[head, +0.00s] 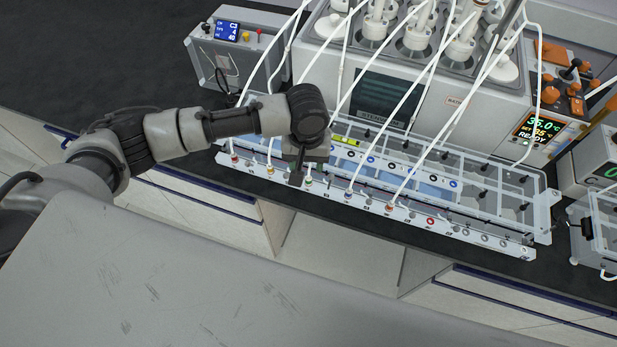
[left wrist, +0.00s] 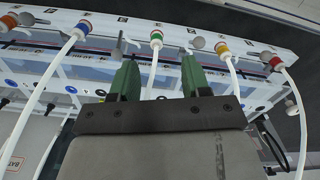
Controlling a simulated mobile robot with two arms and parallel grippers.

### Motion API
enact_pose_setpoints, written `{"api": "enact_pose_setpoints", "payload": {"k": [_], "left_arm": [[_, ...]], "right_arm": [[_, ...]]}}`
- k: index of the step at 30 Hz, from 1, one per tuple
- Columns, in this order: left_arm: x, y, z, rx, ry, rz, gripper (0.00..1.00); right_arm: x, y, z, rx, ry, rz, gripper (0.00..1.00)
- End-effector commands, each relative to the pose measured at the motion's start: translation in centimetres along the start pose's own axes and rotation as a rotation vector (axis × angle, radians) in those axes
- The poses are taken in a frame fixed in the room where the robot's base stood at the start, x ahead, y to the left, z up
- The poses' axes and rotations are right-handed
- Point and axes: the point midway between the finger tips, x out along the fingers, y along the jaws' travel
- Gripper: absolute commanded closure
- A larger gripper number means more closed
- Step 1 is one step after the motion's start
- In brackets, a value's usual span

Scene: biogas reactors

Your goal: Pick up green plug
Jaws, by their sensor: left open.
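The green plug (left wrist: 156,38) sits in the white port rail, with its white tube running down between my fingers in the left wrist view. In the head view the green plug (head: 309,181) shows just right of my gripper's tip. My left gripper (left wrist: 158,68) is open and empty, its two green-sided fingers on either side of the tube, short of the plug in the picture. In the head view my left gripper (head: 297,177) points down over the rail. I cannot tell whether a finger touches the tube. My right gripper is not in view.
Neighbouring plugs sit on the same rail: yellow (head: 269,168), red (head: 234,158), blue (head: 348,194) and orange (head: 389,206). White tubes rise from them to the reactor unit (head: 440,105) behind. A control box (head: 235,55) stands at the back left. Floor shows in front of the bench.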

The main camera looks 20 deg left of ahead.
Motion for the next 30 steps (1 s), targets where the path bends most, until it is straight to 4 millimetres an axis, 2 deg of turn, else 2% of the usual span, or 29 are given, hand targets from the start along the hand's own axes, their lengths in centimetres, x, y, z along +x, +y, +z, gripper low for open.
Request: {"api": "enact_pose_setpoints", "payload": {"k": [8,12,16,25,30], "left_arm": [[2.2,0.2,0.0,0.003,0.000,0.000,0.53],[4.3,0.4,0.0,0.003,0.001,-0.001,0.53],[6.1,0.4,0.0,0.003,0.002,0.000,0.53],[6.7,0.4,0.0,0.004,0.003,0.002,0.53],[6.7,0.4,0.0,0.004,0.003,0.002,0.79]], "right_arm": [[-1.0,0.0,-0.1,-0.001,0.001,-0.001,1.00],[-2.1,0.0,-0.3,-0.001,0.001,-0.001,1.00],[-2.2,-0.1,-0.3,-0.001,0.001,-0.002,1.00],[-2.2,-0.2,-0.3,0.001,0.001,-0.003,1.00],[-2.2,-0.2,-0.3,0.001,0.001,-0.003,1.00]]}}
